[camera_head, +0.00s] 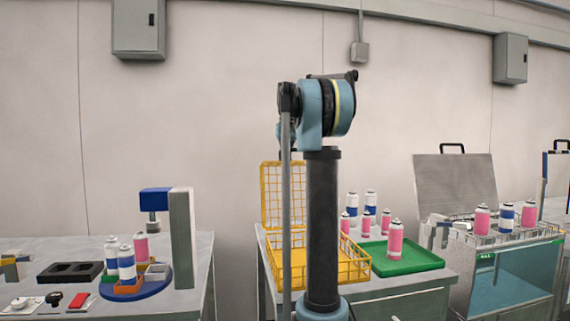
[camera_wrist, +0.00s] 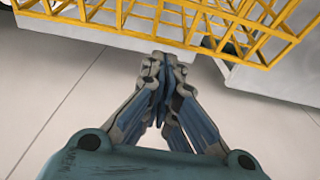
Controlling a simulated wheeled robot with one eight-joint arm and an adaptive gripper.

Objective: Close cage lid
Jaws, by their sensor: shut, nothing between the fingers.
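The yellow wire cage (camera_head: 358,262) stands on the middle table in the head view, partly hidden behind my arm. Its lid (camera_head: 268,195), a yellow wire grid, stands upright at the back left, so the cage is open. In the wrist view, yellow cage wire (camera_wrist: 215,22) crosses the top of the picture. My gripper (camera_wrist: 163,62) is shut and empty, with its fingertips just below the cage's lower edge in that view. I cannot tell whether they touch the wire. My gripper does not show clearly in the head view.
A green tray (camera_head: 420,262) with pink and blue-banded cans lies right of the cage. A glass-fronted tank (camera_head: 510,285) with a raised lid (camera_head: 455,185) stands at the right. The left table holds a blue crimping press (camera_head: 155,199) and cans. Open floor (camera_wrist: 45,85) shows below the cage.

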